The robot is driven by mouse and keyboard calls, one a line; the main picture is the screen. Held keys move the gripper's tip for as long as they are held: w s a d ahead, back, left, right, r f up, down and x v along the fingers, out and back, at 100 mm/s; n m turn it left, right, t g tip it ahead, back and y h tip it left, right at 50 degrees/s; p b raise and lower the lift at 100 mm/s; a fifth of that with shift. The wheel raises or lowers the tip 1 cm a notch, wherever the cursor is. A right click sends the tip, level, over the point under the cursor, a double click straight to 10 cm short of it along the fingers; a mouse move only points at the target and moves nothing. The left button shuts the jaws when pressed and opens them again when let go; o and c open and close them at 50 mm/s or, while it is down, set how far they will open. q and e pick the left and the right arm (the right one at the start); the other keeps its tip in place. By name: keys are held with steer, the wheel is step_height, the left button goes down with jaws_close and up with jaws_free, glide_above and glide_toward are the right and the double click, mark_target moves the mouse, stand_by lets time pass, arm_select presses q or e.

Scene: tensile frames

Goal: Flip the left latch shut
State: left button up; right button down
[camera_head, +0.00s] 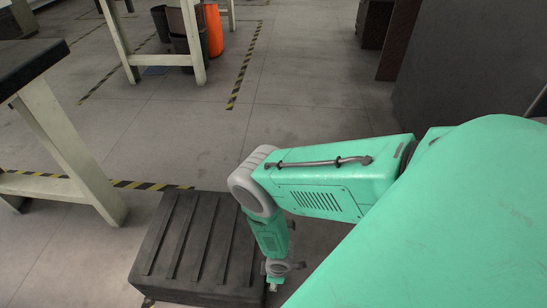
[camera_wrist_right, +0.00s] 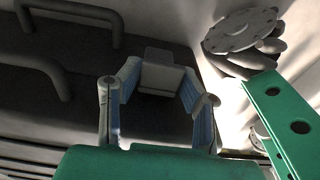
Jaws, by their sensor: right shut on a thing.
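A black ribbed case (camera_head: 200,245) lies on the floor at the lower middle of the head view. My right gripper (camera_head: 274,288) is at the case's right edge, small and partly hidden by my arm. In the right wrist view my right gripper (camera_wrist_right: 160,80) has its two blue-padded fingers at either side of a dark grey latch-like tab (camera_wrist_right: 160,58), against a dark surface. The fingers are closed on this tab. I cannot tell from the views whether it is the left latch. My left gripper is in neither view.
Dark bar handles (camera_wrist_right: 88,10) show at the upper left of the wrist view. A pale workbench leg (camera_head: 65,150) stands left of the case. Striped floor tape (camera_head: 150,185) runs behind it.

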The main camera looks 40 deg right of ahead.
steer(key=shift+w+d, duration=0.15)
steer(key=shift+w, duration=0.1)
steer(key=shift+d, duration=0.15)
steer(key=c, duration=1.2)
jaws_free()
steer(key=shift+o, duration=0.5)
